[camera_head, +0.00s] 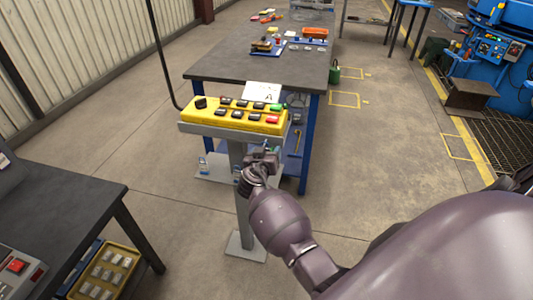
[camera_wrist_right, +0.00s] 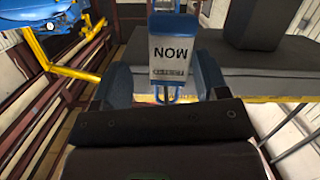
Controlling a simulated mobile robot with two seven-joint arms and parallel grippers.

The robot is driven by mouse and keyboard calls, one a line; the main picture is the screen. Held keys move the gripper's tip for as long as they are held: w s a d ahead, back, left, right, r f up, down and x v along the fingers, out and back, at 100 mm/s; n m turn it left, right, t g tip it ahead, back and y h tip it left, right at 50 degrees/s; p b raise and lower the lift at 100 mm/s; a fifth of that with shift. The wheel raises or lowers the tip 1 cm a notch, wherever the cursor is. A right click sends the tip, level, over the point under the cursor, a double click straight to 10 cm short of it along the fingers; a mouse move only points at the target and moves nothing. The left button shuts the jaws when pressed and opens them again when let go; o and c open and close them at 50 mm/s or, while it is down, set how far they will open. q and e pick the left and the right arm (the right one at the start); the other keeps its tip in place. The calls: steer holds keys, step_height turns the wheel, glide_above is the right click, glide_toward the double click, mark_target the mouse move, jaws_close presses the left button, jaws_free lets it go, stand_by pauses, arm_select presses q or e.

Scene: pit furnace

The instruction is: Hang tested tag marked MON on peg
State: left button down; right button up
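The tag marked MON (camera_wrist_right: 172,48) is white with a blue band, and its lettering reads upside down in the right wrist view. A thin blue loop (camera_wrist_right: 172,93) shows at its lower end there. My right gripper (camera_wrist_right: 168,78) has its two fingers apart, one on each side of the loop, with a gap showing on the left; contact on the right is unclear. In the head view the right gripper (camera_head: 262,160) is beside the post, just below the yellow control box. The peg cannot be made out. My left gripper is out of view.
The yellow button box (camera_head: 228,115) stands on a grey post (camera_head: 243,205) in front of a dark workbench (camera_head: 235,66). Small blue-and-white items (camera_head: 204,163) show low to its left. Another dark table (camera_head: 60,205) is at left. Floor between them is clear.

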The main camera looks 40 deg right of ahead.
steer(key=v, duration=1)
steer(key=shift+s+a, duration=0.25)
steer(key=shift+a, duration=0.05)
steer(key=a+f+n+t+y, duration=0.2)
steer(key=a+n+t+y, duration=0.2)
steer(key=a+n+y, duration=0.3)
steer(key=s+d+f+g+y, duration=0.1)
steer(key=s+f, duration=0.2)
steer(key=s, duration=0.5)
steer(key=s+d+f+n+g+y, duration=0.1)
steer(key=s+f+y, duration=0.1)
steer(key=s+f, duration=0.2)
steer(key=s+d+f+g+y, duration=0.1)
steer(key=s+f, duration=0.3)
steer(key=s, duration=0.7)
steer(key=shift+s+y, duration=0.3)
steer(key=shift+s, duration=0.05)
